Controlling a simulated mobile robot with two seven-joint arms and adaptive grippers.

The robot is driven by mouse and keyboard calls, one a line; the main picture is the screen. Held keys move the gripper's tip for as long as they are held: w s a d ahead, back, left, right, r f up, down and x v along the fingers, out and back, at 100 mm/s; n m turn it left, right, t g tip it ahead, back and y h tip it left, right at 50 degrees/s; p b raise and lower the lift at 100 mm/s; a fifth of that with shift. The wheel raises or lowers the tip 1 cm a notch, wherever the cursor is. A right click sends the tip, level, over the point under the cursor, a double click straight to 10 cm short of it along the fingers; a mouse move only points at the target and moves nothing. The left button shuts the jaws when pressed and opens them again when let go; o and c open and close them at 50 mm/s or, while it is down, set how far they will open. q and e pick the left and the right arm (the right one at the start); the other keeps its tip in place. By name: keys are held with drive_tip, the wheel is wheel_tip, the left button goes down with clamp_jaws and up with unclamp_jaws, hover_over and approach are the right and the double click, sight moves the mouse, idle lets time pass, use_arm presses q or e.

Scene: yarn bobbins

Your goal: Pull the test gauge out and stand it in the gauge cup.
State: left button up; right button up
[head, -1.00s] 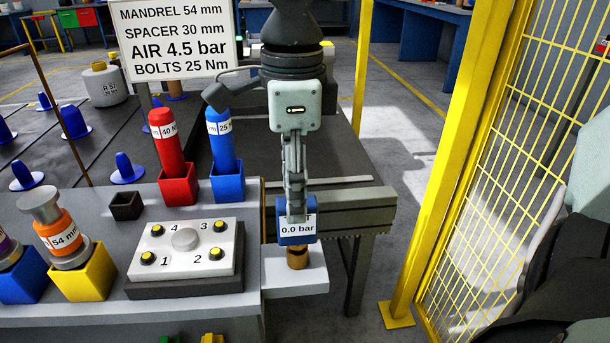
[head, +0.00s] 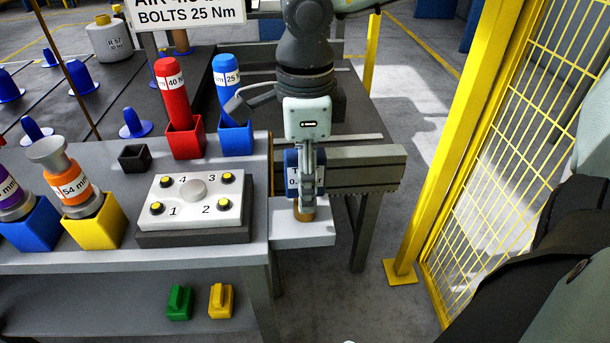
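The test gauge (head: 291,173) is a blue block with a white label, partly hidden behind my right gripper's fingers. It stands upright over a brass-coloured fitting (head: 304,214) on a small pale shelf at the bench's right end. My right gripper (head: 309,188) points straight down at the gauge, one finger in front of it. The far finger is hidden, so I cannot tell whether they grip it. A small black open cup (head: 135,157), probably the gauge cup, stands empty on the bench to the left. My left gripper is not in view.
Red (head: 184,140) and blue (head: 235,137) holders with tall tools stand between cup and gauge, towards the back. A white plate with numbered yellow-centred buttons (head: 193,203) lies in front. Yellow (head: 96,228) and blue (head: 30,225) bobbin holders are at left. A yellow fence (head: 445,150) is at right.

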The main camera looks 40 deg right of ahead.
sight(290, 155)
clamp_jaws()
drive_tip(key=shift+r, duration=0.1)
drive_tip(key=shift+r, duration=0.1)
drive_tip(key=shift+r+p, duration=1.15)
drive_tip(key=shift+r, duration=1.2)
